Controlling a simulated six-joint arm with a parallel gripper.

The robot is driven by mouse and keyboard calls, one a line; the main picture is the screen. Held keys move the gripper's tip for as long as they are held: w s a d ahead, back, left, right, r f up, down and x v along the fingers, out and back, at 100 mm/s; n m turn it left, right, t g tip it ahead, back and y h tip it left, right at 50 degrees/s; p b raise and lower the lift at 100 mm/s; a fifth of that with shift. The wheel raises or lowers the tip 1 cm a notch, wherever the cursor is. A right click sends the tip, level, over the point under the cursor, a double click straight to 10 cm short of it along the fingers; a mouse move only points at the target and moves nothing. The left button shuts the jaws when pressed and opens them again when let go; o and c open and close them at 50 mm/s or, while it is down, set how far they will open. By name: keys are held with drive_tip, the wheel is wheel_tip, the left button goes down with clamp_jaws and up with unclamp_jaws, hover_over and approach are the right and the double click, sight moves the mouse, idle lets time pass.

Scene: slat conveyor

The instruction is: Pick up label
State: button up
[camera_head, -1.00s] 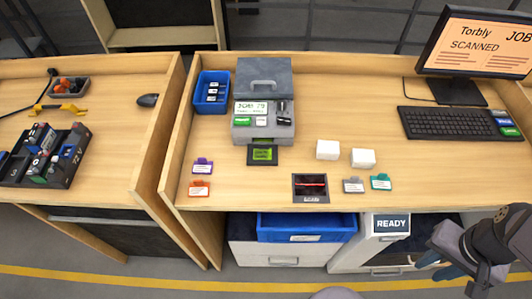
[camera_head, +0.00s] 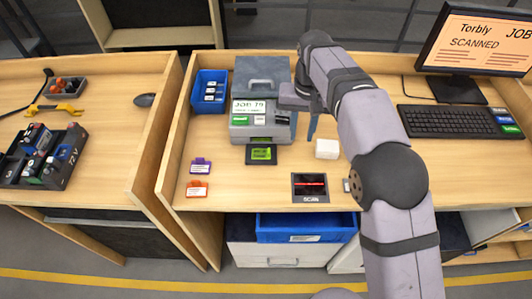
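A grey label printer (camera_head: 240,133) stands at the back of the middle bench, with a white "JOB" panel and green and white parts on its front. A small black unit with a lit green face (camera_head: 262,154) sits at its front edge. I cannot tell for sure which piece is the label. My gripper (camera_head: 302,134) points down at the printer's right side, with its blue fingers apart and nothing seen between them. My arm hides part of the bench to its right.
A blue bin (camera_head: 209,92) is left of the printer. Purple (camera_head: 201,166) and orange (camera_head: 197,189) tags lie front left. A scan pad (camera_head: 310,187) is at the front edge and a white block (camera_head: 327,149) is near my gripper. The keyboard (camera_head: 459,122) is on the right.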

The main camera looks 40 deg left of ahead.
drive_tip(key=n, duration=0.1)
hover_over(269, 152)
drive_tip(key=f, duration=0.1)
drive_tip(key=shift+w+d+f, duration=0.1)
drive_tip(key=shift+d+f, duration=0.05)
drive_tip(key=shift+f, duration=0.4)
drive_tip(key=shift+w+d+f, duration=0.1)
drive_tip(key=shift+f, duration=0.4)
drive_tip(key=f+p, duration=0.3)
drive_tip(key=f, duration=0.1)
drive_tip(key=shift+s+a, duration=0.25)
drive_tip(key=shift+f+p, duration=0.3)
drive_tip(key=shift+f, duration=0.3)
clamp_jaws()
